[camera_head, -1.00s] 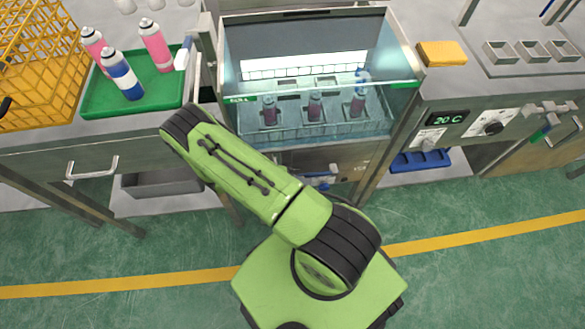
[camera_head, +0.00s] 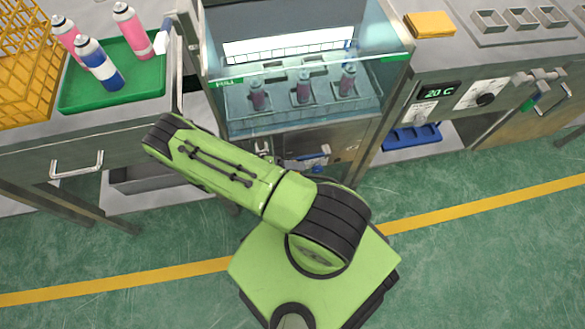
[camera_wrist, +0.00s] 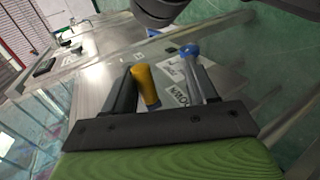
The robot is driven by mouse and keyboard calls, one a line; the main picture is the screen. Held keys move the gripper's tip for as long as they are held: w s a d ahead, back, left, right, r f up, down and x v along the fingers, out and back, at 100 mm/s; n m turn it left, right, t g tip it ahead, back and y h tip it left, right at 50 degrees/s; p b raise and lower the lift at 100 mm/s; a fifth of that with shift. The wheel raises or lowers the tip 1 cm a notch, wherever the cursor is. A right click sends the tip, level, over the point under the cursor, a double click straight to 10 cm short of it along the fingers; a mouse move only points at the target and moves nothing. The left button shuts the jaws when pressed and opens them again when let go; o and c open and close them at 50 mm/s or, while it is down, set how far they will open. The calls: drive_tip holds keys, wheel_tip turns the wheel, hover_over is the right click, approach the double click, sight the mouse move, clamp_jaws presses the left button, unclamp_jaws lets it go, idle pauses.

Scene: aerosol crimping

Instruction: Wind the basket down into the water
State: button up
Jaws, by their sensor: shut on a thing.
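The wire basket (camera_head: 300,117) hangs inside the glass-walled water tank (camera_head: 397,60), seen through its front glass. It carries several dark pinkish cans (camera_head: 303,92). I cannot clearly tell where the water surface lies against them. In the head view my arm hides my gripper and the crank in front of the tank. In the wrist view my gripper (camera_wrist: 165,85) has a yellow crank handle (camera_wrist: 146,86) between its fingers and is shut on it. The label beside it, partly readable, seems to say DOWN (camera_wrist: 179,96).
A blue-handled valve (camera_head: 318,151) is on the tank's front, close to my arm; a blue-tipped part (camera_wrist: 188,49) shows near my right finger. A green tray (camera_head: 70,98) with spray cans and a yellow crate (camera_head: 25,75) stand left. A panel reads 20 C (camera_head: 438,91).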

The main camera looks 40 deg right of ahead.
drive_tip(key=shift+o, duration=0.3)
drive_tip(key=shift+s+d+f, duration=0.2)
drive_tip(key=shift+d, duration=0.05)
drive_tip(key=shift+w+a, duration=0.1)
drive_tip(key=p+v, duration=0.2)
drive_tip(key=v, duration=1.3)
drive_tip(key=shift+w+r+p, duration=0.2)
drive_tip(key=shift+w+p, duration=0.05)
drive_tip(key=shift+p, duration=0.05)
drive_tip(key=shift+s, duration=0.1)
